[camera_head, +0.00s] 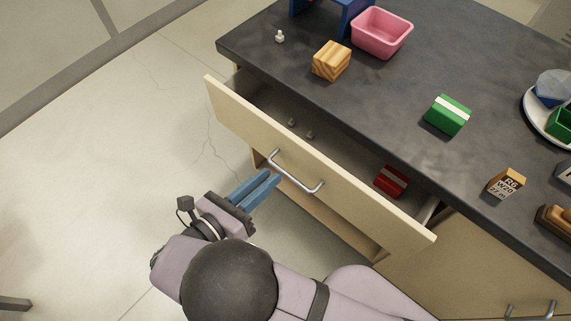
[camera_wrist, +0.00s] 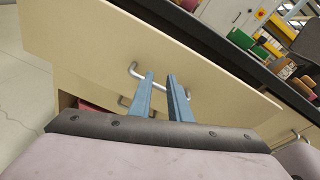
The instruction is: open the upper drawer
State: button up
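The upper drawer (camera_head: 330,178) is pulled out from the cabinet, with a clear gap behind its cream front; the front also fills much of the wrist view (camera_wrist: 90,45). Its metal bar handle (camera_head: 296,173) runs across the middle of the front. My gripper (camera_head: 271,178) has two blue fingers, parted by a gap and with nothing visibly held. The fingertips are close to the handle, on its outer side. In the wrist view, the fingers (camera_wrist: 160,82) overlap part of the handle (camera_wrist: 134,68); whether they touch it I cannot tell.
Inside the drawer lie a red block (camera_head: 391,181) and small pale pieces (camera_head: 310,134). The dark countertop (camera_head: 385,110) above holds a wooden block (camera_head: 331,61), a pink bin (camera_head: 382,33) and a green block (camera_head: 447,115). Open floor (camera_head: 110,150) lies left of the drawer.

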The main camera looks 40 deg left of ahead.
aim_at(285, 172)
jog(key=shift+w+d+f+n+p, duration=0.1)
jog(key=shift+w+f+n+p, duration=0.85)
jog(key=shift+n, duration=1.4)
jog(key=shift+w+d+f+n+p, duration=0.15)
jog(key=shift+w+f+n+p, duration=0.8)
jog(key=shift+n, duration=1.35)
jog(key=shift+w+d+f+n+p, duration=0.1)
jog(key=shift+w+f+n+p, duration=0.4)
jog(key=shift+w+n, duration=1.35)
jog(key=shift+s+r+n, duration=0.15)
jog(key=shift+s+n, duration=0.35)
grip_shut()
